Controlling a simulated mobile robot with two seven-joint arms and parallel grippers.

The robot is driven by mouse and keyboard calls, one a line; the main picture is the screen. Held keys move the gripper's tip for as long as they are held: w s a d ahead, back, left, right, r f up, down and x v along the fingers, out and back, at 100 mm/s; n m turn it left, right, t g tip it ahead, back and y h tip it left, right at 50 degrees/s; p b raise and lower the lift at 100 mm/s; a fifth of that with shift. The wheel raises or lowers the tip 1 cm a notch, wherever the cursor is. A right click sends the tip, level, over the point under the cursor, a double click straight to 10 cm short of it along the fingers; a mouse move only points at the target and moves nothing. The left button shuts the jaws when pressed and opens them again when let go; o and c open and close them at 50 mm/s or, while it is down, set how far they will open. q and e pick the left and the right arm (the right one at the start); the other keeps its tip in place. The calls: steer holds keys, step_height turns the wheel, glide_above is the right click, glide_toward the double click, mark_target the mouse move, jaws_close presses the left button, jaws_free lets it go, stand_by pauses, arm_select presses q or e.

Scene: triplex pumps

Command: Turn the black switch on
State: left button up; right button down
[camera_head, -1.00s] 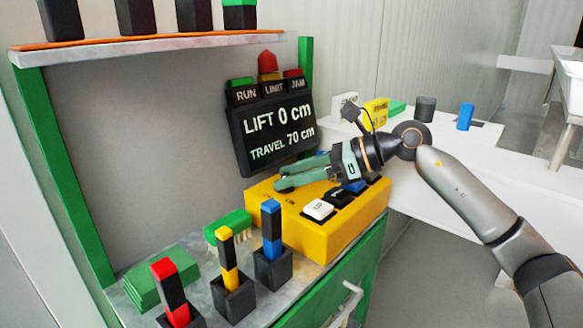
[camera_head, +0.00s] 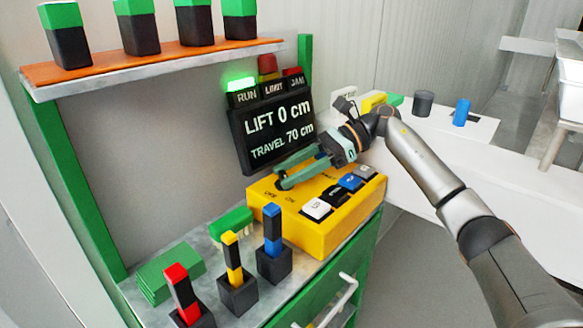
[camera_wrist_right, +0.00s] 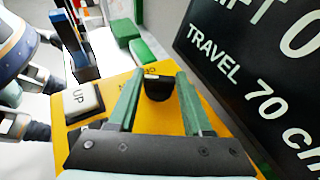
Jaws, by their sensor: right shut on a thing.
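A yellow control box (camera_head: 330,232) sits on the bench, with OFF and ON lettering on its top face. My right gripper (camera_head: 281,180) is over the left part of this top. In the right wrist view, the black switch (camera_wrist_right: 158,88) stands between the green fingertips of the right gripper (camera_wrist_right: 155,92), which is shut on it. In the head view the fingers mostly hide the switch. The green RUN lamp (camera_head: 239,84) on the black display (camera_head: 272,125) glows brightly. The display reads LIFT 0 cm and TRAVEL 70 cm. My left gripper is out of view.
White, black and blue push buttons lie on the box's right side, including the white UP button (camera_head: 317,208). Upright coloured sticks in black holders, such as the blue one (camera_head: 273,245), stand in front. A green brush (camera_head: 230,224) lies beside the box. A shelf (camera_head: 150,66) hangs above.

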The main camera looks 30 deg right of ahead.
stand_by(0.4)
steer(key=shift+c, duration=1.6)
jaws_free()
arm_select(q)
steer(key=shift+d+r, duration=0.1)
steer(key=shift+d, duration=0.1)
arm_select(e)
steer(key=shift+d+r, duration=0.15)
steer(key=shift+d, duration=0.05)
